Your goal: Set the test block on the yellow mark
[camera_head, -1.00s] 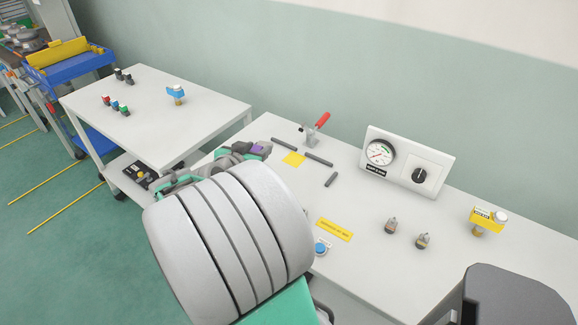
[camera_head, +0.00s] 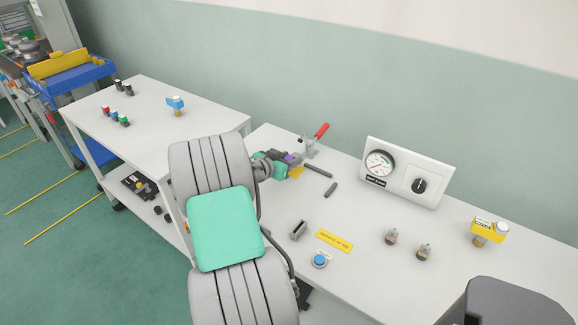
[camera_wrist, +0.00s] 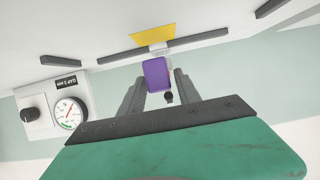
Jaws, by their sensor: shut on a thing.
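The test block appears as a purple block (camera_wrist: 157,76) between my gripper's fingers in the wrist view; a small purple part also shows in the head view (camera_head: 291,158). My gripper (camera_wrist: 158,88) is shut on it. A pale piece (camera_wrist: 158,48) shows at the block's far end. The yellow mark (camera_wrist: 153,32) lies on the white table just beyond the block in the wrist view. In the head view the mark (camera_head: 297,172) is partly hidden, with my gripper just above and left of it. I cannot tell whether the block touches the table.
Dark bars (camera_head: 318,170) (camera_head: 331,189) lie near the mark. A red-handled clamp (camera_head: 319,134) stands behind it. A gauge panel (camera_head: 405,172), a small grey holder (camera_head: 299,230) and a blue button (camera_head: 319,260) are on the same table.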

